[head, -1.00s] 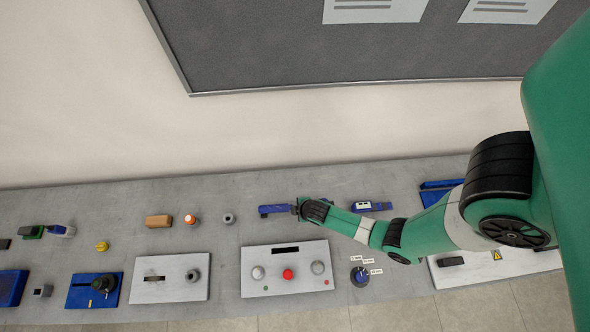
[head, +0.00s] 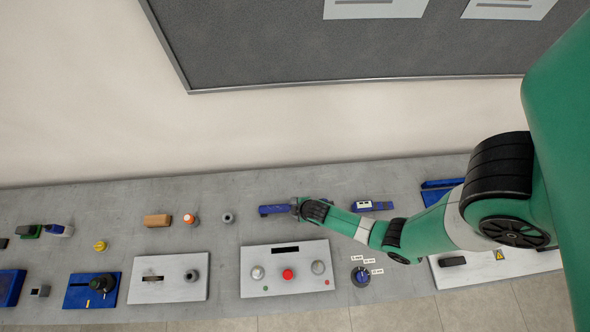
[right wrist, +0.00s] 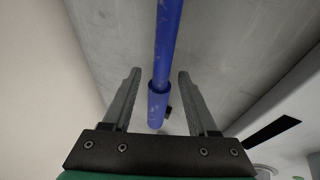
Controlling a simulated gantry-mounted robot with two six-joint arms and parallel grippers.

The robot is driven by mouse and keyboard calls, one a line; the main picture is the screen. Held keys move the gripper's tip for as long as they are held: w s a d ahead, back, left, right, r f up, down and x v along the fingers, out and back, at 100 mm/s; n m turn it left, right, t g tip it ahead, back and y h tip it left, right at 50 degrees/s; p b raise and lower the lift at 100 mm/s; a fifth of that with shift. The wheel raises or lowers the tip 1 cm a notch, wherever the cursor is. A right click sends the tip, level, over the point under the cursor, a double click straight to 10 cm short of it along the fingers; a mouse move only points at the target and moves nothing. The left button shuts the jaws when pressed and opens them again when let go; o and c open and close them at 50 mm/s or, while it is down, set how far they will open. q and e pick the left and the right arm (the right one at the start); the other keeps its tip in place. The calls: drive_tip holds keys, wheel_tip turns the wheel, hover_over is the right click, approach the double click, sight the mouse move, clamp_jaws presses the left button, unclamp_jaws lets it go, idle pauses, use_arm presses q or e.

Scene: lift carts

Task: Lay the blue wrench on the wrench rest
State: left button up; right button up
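The blue wrench (head: 274,210) shows as a long blue bar at the back middle of the bench, its right part hidden by my right gripper (head: 298,207). In the right wrist view the bar (right wrist: 163,60) runs between the fingers of my right gripper (right wrist: 160,78). The gripper is open, with a gap on both sides of the bar. I cannot pick out the wrench rest for certain. My left gripper is not in view.
A white panel (head: 257,288) with a red button (head: 288,274) lies in front of the wrench. A blue device (head: 372,206) lies to the right, behind my forearm. An orange-brown block (head: 158,221) and a grey ring (head: 228,218) stand to the left.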

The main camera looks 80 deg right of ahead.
drive_tip(key=p+v, duration=0.4)
drive_tip(key=v, duration=0.7)
drive_tip(key=shift+r, duration=0.3)
drive_tip(key=shift+s, duration=0.1)
